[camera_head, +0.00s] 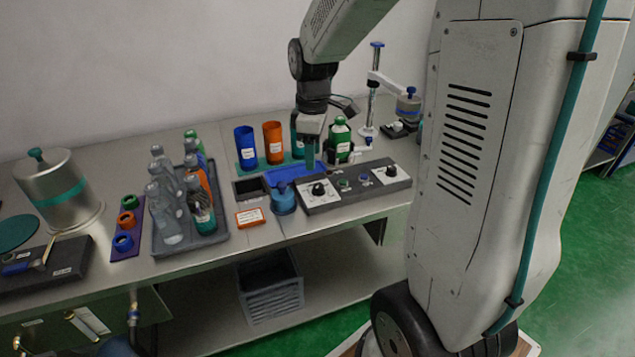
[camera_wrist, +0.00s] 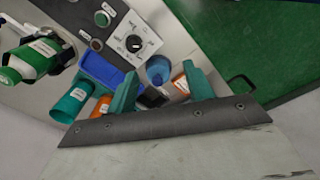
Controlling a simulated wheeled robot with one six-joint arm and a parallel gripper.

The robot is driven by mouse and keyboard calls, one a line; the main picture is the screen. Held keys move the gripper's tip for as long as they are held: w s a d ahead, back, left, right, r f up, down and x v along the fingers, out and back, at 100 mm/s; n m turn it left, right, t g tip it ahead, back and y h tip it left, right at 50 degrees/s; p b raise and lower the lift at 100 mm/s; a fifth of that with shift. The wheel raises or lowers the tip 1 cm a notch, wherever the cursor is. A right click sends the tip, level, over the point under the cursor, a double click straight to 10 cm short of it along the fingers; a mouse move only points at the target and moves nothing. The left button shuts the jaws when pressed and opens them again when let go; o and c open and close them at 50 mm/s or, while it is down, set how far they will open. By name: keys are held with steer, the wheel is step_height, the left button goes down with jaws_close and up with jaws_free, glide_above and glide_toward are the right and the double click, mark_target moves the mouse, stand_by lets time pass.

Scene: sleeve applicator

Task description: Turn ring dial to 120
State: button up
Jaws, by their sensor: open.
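A dark control panel (camera_head: 345,196) lies near the table's front edge, with a black knob on a white plate at each end. The left knob (camera_head: 318,189) and right knob (camera_head: 391,171) show in the head view; their labels are too small to read. One knob (camera_wrist: 133,43) with scale marks shows in the wrist view, up and left of the fingers. I cannot tell which is the ring dial. My gripper (camera_head: 309,163) points down, behind and above the panel's left part. Its teal fingers (camera_wrist: 161,72) are apart, with nothing held between them.
Blue (camera_head: 245,147) and orange (camera_head: 273,143) cups stand at the back. A tray of bottles (camera_head: 214,238) is further left.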

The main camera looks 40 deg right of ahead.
steer(key=n, duration=0.2)
glide_above(318, 185)
step_height(318, 185, down, 6)
steer(key=shift+s+f, duration=0.15)
steer(key=shift+f, duration=0.05)
step_height(318, 185, down, 8)
steer(key=shift+r, duration=0.15)
steer(key=c, duration=1)
